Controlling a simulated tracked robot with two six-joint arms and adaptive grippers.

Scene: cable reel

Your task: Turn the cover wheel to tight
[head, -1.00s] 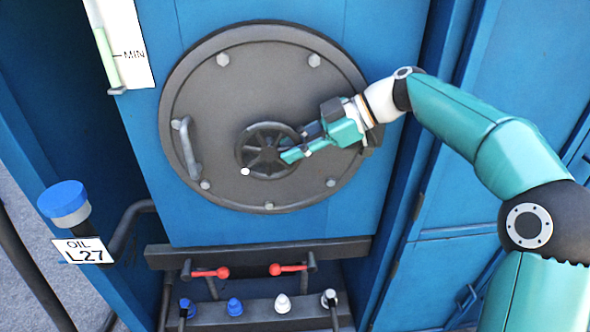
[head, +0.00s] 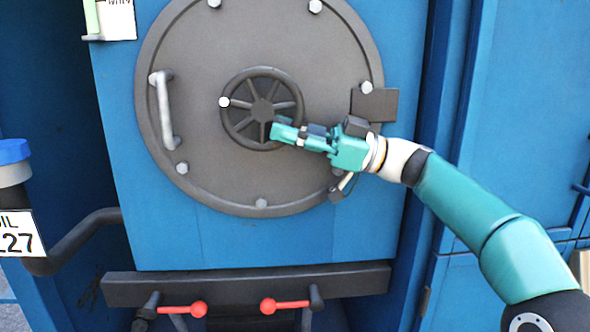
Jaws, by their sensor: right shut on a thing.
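The cover wheel (head: 262,108) is a dark spoked handwheel in the middle of a round grey cover (head: 215,165) on a blue cabinet. A white mark (head: 224,101) sits on the left of its rim, slightly above the hub's height. My right gripper (head: 283,132) comes in from the right and is shut on the wheel's rim at the lower right. Its teal fingers hide that part of the rim. My left gripper is not in view.
A grey handle (head: 164,110) and several pale bolts stand on the cover. A dark hinge block (head: 374,104) is at its right edge. Below are a dark bar (head: 245,287) and two red levers (head: 182,309). A blue-capped oil filler (head: 14,160) is at the left.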

